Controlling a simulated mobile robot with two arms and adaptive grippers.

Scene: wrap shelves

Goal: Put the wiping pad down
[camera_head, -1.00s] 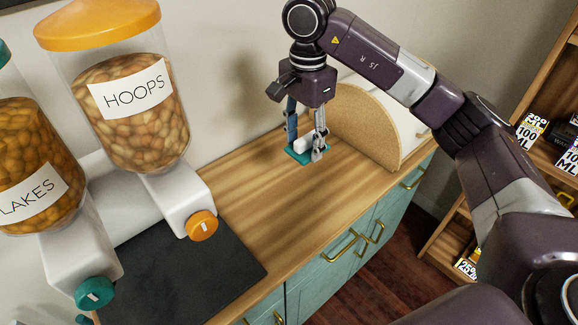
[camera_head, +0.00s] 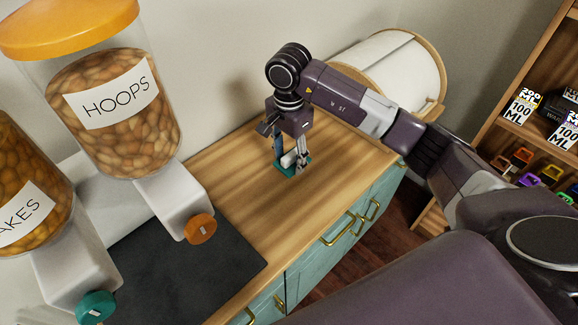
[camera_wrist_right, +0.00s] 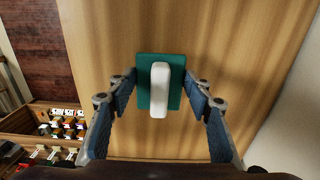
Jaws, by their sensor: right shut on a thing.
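The wiping pad is a flat teal plate (camera_wrist_right: 145,98) with a white bar handle (camera_wrist_right: 159,89) on top. It also shows in the head view (camera_head: 287,171), at or just over the wooden counter (camera_head: 236,188); I cannot tell whether it touches. My right gripper (camera_head: 290,158) points down over the pad and is shut on it. In the right wrist view the blue-grey fingers of my right gripper (camera_wrist_right: 160,80) flank the pad, which sits level and centred between them. My left gripper is not in view.
Two food dispensers, one marked HOOPS (camera_head: 113,105), stand at the left by a dark mat (camera_head: 215,270). A white and wood rounded bin (camera_head: 402,68) is at the far right end. Stocked shelves (camera_head: 535,140) stand at the right. Bare counter surrounds the pad.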

